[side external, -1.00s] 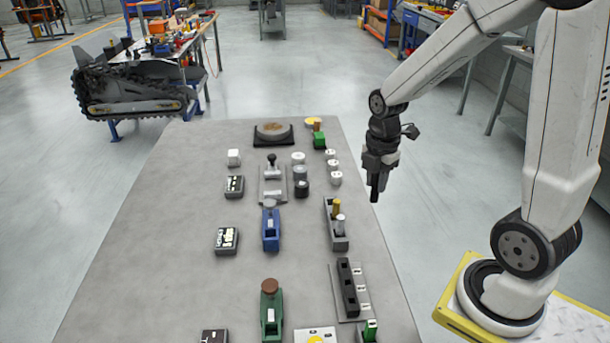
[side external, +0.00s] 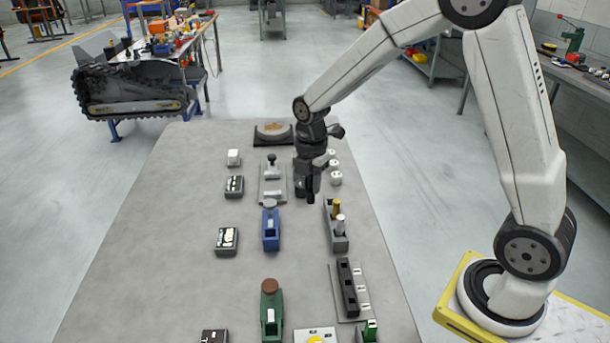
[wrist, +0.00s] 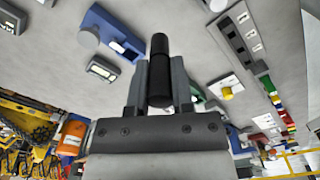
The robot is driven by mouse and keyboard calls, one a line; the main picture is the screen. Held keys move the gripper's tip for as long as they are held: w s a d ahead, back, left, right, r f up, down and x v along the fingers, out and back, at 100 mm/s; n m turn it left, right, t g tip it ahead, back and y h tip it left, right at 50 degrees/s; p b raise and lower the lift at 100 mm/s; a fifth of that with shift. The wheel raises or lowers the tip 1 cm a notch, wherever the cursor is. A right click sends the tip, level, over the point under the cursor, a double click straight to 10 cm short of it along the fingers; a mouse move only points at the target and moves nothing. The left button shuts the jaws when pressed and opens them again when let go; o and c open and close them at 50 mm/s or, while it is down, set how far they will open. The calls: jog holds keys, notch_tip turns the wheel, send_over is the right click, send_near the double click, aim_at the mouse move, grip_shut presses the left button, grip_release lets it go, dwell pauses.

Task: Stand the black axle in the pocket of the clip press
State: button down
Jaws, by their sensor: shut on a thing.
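My gripper (side external: 308,183) is shut on the black axle (wrist: 160,48), which stands out past the fingertips in the wrist view. In the side view the axle (side external: 311,194) points down, above the table. No readable label shows which device is the clip press. A blue press-like device (side external: 271,230) with a dark pocket is in front and left of my gripper; it also shows in the wrist view (wrist: 112,32). A green one (side external: 271,308) with a brown knob stands nearer the camera. A grey one (side external: 272,183) with a black knob is behind the blue one.
A grey rack (side external: 338,243) holding a gold and a silver axle stands to the right. A black slotted block (side external: 348,291) is nearer the camera. White knobs (side external: 335,178) are by my gripper. Small display boxes (side external: 227,240) line the left; the table's left strip is clear.

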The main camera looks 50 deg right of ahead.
jog(key=w+a+f+n, duration=0.1)
jog(key=w+a+f, duration=0.1)
jog(key=w+a, duration=0.3)
jog(key=a, duration=0.3)
jog(key=shift+w+f+n, duration=0.25)
jog(key=shift+w+n, duration=0.15)
jog(key=shift+f, duration=0.2)
jog(key=shift+f, duration=1.8)
jog(key=shift+f, duration=1.6)
dwell(2.2)
grip_release()
dwell(0.6)
